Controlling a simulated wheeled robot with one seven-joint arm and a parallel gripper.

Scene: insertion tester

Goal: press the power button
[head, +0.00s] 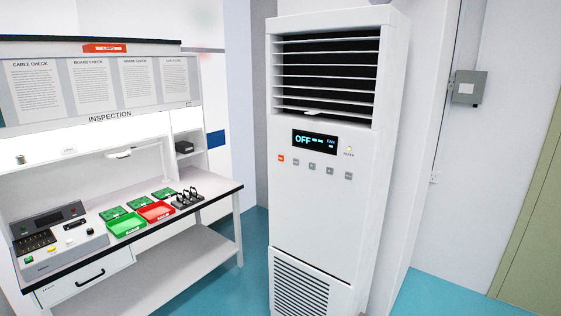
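A tall white floor-standing air conditioner (325,210) stands in the middle of the head view. Its dark display (314,142) reads "OFF" in blue-white, with smaller text beside it. A row of small buttons runs below the display. The leftmost is a red-orange button (281,158) with a label too small to read; the others, such as the grey button (314,167), are grey. A small lit yellowish lamp (348,149) is right of the display. No hand or arm covers the panel. My gripper is not in view.
An inspection bench (215,199) stands at the left, holding a tester box (55,240), a green tray (125,225), a red tray (156,211) and green boards. Teal floor (440,297) shows at the lower right. A grey wall box (468,87) hangs at the right.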

